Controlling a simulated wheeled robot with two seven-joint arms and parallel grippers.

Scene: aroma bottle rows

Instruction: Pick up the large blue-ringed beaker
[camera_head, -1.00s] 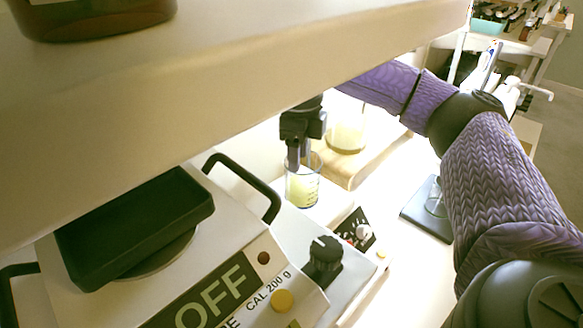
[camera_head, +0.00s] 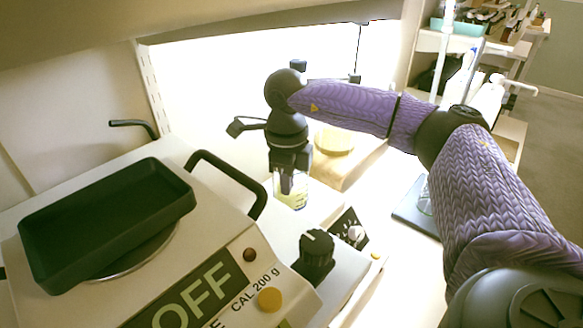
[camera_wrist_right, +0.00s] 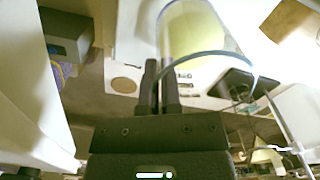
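The blue-ringed beaker (camera_head: 291,201) is a clear glass with pale yellow contents. In the head view it stands behind the black knob, partly hidden by my right gripper (camera_head: 288,183). In the right wrist view the beaker (camera_wrist_right: 203,38) is large at the top, and its blue rim curves down to my right gripper's fingers (camera_wrist_right: 160,88). The fingers are close together with the rim edge running between them, so the gripper looks shut on the beaker's wall. Whether its base touches the surface below is hidden. My left gripper is not in view.
A balance marked OFF with a black tray (camera_head: 105,225) fills the left front. A black handle (camera_head: 232,180) and knob (camera_head: 316,252) stand close to the beaker. A shelf edge hangs above.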

